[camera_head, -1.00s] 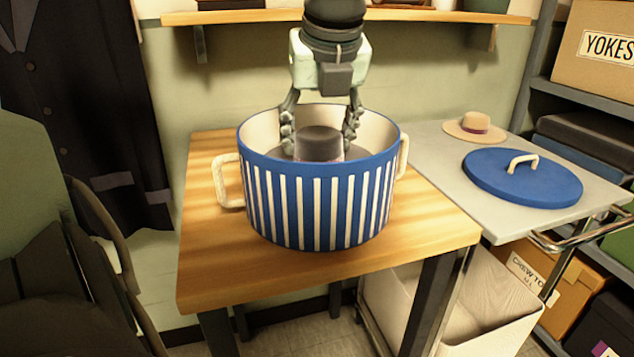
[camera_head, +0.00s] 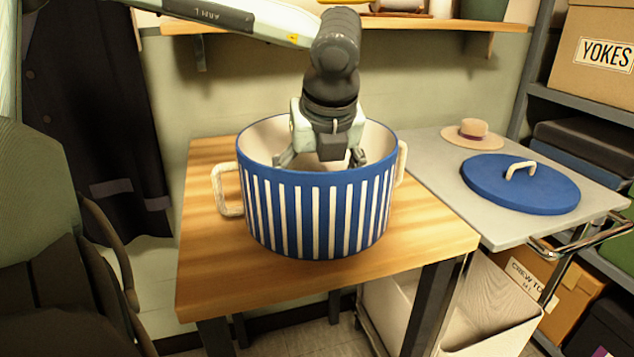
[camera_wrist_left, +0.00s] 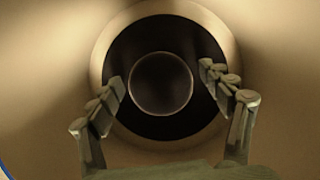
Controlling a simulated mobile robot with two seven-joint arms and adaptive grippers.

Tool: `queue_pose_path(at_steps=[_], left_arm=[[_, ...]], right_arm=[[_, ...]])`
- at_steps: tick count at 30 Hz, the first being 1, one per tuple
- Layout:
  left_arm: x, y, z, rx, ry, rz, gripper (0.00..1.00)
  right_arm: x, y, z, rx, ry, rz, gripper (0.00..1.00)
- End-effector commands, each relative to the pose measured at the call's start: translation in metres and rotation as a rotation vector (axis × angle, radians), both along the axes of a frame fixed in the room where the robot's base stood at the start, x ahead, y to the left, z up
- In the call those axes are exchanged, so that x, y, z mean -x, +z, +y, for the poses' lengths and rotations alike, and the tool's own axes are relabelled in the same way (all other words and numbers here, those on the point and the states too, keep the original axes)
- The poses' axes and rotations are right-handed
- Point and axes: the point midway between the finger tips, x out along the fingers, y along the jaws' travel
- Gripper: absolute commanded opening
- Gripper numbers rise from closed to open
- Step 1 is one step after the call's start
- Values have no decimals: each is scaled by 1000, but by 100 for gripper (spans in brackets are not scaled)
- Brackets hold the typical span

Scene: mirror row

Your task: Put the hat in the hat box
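The hat box is a round blue tub with white stripes, cream inside and two cream handles (camera_head: 318,215). It stands upright and uncovered on the wooden table. The dark hat (camera_wrist_left: 125,60) shows in the left wrist view, brim flat and round crown up, inside the cream walls of the box. The front wall hides it in the head view. My left gripper (camera_head: 320,160) reaches down into the box mouth, fingers spread. In the wrist view its fingers (camera_wrist_left: 163,78) stand on both sides of the crown with visible gaps. My right gripper is not in view.
The blue lid (camera_head: 520,183) with a cream handle lies on the grey cart (camera_head: 430,150) at right. A tan hat (camera_head: 472,133) lies behind it. The wooden table (camera_head: 205,240) is bare around the box. A wall shelf (camera_head: 440,22) is above; a dark coat (camera_head: 95,120) hangs left.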

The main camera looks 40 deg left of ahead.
Motion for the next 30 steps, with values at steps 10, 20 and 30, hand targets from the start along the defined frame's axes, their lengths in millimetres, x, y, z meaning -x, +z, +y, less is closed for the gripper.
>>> queue_pose_path(at_steps=[10, 20, 30], left_arm=[[0, 3, -1, 0, 0, -1, 81], [12, 58, -21, -4, 1, -7, 81], [25, 106, -39, -3, 1, -3, 81]], right_arm=[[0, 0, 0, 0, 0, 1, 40], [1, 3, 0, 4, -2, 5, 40], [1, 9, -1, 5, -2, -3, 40]])
